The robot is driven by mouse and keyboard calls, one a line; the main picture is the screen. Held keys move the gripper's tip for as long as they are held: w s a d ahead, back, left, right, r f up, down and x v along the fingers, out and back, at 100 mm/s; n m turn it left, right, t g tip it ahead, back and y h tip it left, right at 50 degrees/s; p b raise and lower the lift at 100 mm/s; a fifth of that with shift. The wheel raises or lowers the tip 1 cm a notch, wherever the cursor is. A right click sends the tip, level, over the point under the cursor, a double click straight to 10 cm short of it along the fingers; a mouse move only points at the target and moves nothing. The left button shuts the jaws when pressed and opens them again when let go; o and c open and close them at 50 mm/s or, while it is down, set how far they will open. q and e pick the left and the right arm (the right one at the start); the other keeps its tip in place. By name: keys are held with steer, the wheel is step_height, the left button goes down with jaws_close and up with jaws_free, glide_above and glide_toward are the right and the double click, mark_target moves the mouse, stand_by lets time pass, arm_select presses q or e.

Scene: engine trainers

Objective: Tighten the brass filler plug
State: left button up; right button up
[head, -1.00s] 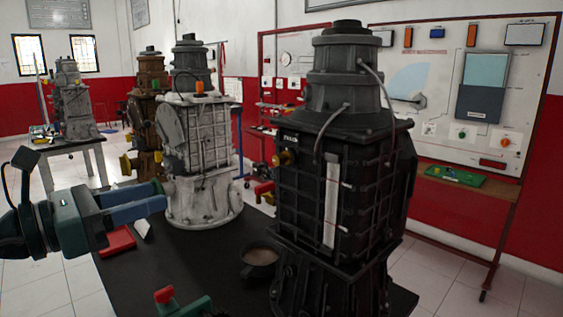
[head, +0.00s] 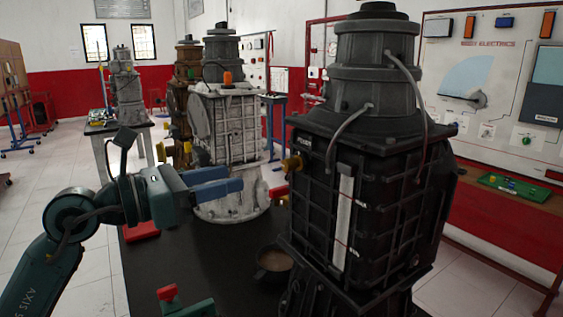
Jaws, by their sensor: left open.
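My left gripper (head: 240,181) has blue fingers. It is open and empty, to the left of the plug and slightly lower in the head view, with a visible gap between them. Its fingers point right, towards the dark engine. My right gripper is not in view.
A white engine trainer (head: 225,135) stands behind the left fingers on the black table (head: 205,255). A dark cup (head: 272,268) stands close to the dark engine. A red-topped green item (head: 185,300) is at the front, and a red item (head: 142,231) lies under my left arm.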

mark_target(284, 165)
arm_select(q)
steer(key=p+x, duration=0.2)
steer(key=x, duration=0.9)
steer(key=shift+c, duration=0.4)
jaws_close()
